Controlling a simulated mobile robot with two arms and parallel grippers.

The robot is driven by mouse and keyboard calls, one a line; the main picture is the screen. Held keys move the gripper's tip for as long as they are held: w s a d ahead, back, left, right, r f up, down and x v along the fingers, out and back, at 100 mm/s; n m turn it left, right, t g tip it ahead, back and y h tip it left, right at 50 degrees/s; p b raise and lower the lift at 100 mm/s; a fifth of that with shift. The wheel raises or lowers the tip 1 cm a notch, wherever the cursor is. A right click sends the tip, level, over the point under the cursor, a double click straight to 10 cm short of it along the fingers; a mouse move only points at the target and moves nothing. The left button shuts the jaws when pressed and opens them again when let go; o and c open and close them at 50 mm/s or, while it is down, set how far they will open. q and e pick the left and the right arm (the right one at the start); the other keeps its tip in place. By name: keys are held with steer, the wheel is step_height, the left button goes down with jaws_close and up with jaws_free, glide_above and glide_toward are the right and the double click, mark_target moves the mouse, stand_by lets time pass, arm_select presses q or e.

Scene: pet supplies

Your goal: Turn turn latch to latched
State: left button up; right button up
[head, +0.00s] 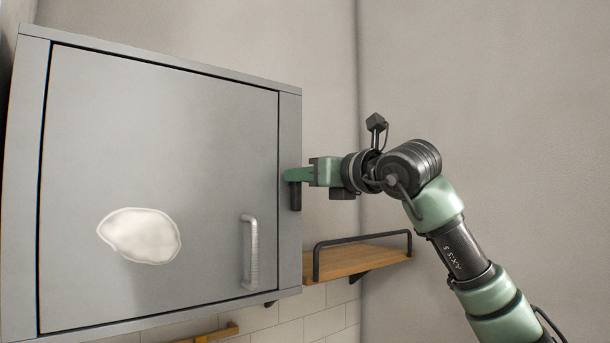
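A grey wall cabinet has its door (165,150) closed, looking flush with the frame. A silver bar handle (250,252) is at the door's lower right. A small dark upright piece (295,196), which looks like the turn latch, shows at the cabinet's right frame strip. My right gripper (293,174) reaches in from the right, with its green tip at the top of this dark piece. The tip covers part of it, and I cannot tell whether the fingers grip it or only touch it. My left gripper is not in view.
A white blob-shaped patch (140,236) is on the door. A wooden shelf (350,262) with a black rail is on the wall below my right arm. Another wooden piece (215,334) shows under the cabinet. The wall at upper right is bare.

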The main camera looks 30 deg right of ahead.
jaws_close()
arm_select(q)
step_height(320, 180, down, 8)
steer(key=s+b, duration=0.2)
steer(key=b, duration=0.5)
steer(key=shift+b, duration=0.4)
arm_select(e)
steer(key=shift+d+f+m, duration=0.15)
steer(key=shift+d+m, duration=0.05)
steer(key=shift+m, duration=2.75)
steer(key=shift+d+f+m, duration=0.15)
steer(key=shift+f+m, duration=0.05)
steer(key=shift+m, duration=2.7)
steer(key=shift+d+f+m, duration=0.15)
steer(key=shift+d+m, duration=0.05)
steer(key=shift+m, duration=2.75)
